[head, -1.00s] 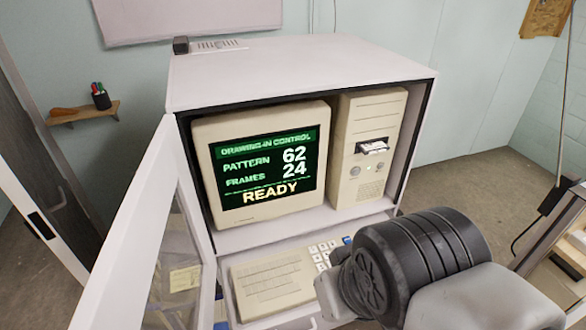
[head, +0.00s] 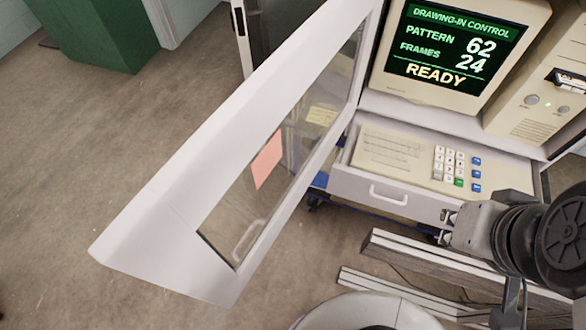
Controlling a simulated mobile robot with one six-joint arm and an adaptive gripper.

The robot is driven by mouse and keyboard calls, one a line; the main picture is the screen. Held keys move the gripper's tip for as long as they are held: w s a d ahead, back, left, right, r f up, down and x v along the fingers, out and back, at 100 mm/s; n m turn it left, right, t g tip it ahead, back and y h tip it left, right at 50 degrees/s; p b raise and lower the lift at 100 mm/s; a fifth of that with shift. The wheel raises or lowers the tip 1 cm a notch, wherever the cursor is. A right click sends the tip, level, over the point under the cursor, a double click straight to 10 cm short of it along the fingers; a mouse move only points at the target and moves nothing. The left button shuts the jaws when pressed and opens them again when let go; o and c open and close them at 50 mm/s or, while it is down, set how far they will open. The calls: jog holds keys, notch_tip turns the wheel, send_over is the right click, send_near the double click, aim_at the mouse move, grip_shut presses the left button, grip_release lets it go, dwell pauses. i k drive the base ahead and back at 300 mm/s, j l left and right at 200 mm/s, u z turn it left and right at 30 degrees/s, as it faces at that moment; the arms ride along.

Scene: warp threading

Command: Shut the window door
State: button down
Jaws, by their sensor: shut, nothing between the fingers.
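The window door (head: 190,150) is a white frame around a clear pane, hinged at the left side of the white cabinet (head: 450,116). It stands wide open, swung out toward the lower left. A pink note and a yellow note show on or through its pane, and a pale handle (head: 250,238) shows near its free end. My gripper (head: 446,228) is at the lower right, in front of the keypad drawer, to the right of the door and apart from it. Its fingers look small and closed, with nothing held. Part of it is hidden by my dark wrist.
A keypad drawer (head: 385,196) with a white handle is pulled out below the monitor (head: 455,45). Pale rails (head: 430,262) lie low in front of the cabinet. A green box (head: 95,35) stands at the upper left. The floor left of the door is clear.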

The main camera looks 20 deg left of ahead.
aim_at(156, 239)
jog(key=k+j+z, duration=0.1)
jog(key=k+j, duration=0.25)
jog(key=j, duration=0.2)
jog(key=k+j+z, duration=0.15)
jog(key=k+j, duration=0.2)
jog(key=j, duration=0.2)
jog(key=k+j+z, duration=0.1)
jog(key=k+j, duration=0.3)
jog(key=i+j+u, duration=0.15)
jog(key=j, duration=0.2)
jog(key=l+u, duration=0.15)
jog(key=u, duration=0.25)
jog(key=k+l+u, duration=0.1)
jog(key=u, duration=0.35)
